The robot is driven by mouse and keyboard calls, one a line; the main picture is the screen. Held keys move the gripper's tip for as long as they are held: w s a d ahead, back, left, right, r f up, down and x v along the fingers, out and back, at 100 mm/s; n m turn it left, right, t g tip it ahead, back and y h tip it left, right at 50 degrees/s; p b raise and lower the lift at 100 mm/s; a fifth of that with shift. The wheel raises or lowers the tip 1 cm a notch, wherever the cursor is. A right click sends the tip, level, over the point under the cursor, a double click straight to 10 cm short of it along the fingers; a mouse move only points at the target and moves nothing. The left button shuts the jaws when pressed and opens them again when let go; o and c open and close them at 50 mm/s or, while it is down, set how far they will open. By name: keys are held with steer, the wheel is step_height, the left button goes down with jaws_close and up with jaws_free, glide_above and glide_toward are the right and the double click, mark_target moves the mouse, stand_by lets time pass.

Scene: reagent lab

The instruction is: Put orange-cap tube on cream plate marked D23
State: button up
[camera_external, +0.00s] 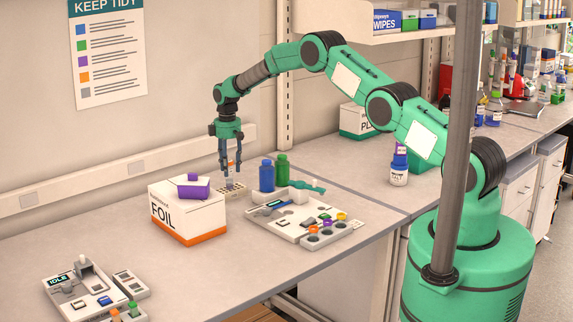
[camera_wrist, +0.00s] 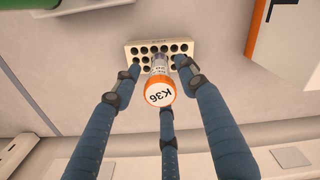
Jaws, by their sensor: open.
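In the wrist view, a clear tube with an orange cap (camera_wrist: 160,91) marked K36 points its cap toward the camera. It appears to stand in a cream block with rows of round holes (camera_wrist: 133,49). My gripper (camera_wrist: 160,85) has three blue fingers spread around the tube, with no clear contact. In the external view, my gripper (camera_external: 230,170) points down over the cream block (camera_external: 238,188), behind the foil box; the orange cap cannot be made out there. No D23 mark is readable, so I cannot tell which thing is that plate.
A white foil box (camera_external: 188,215) with a purple item (camera_external: 193,187) on top stands in front of the block. A blue bottle (camera_external: 266,177) and a green bottle (camera_external: 282,168) stand to the right, behind a white instrument (camera_external: 290,222). Bare bench lies at front centre.

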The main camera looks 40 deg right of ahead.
step_height(320, 180, up, 8)
steer(key=shift+r+b, duration=0.1)
steer(key=shift+b, duration=0.25)
stand_by(0.7)
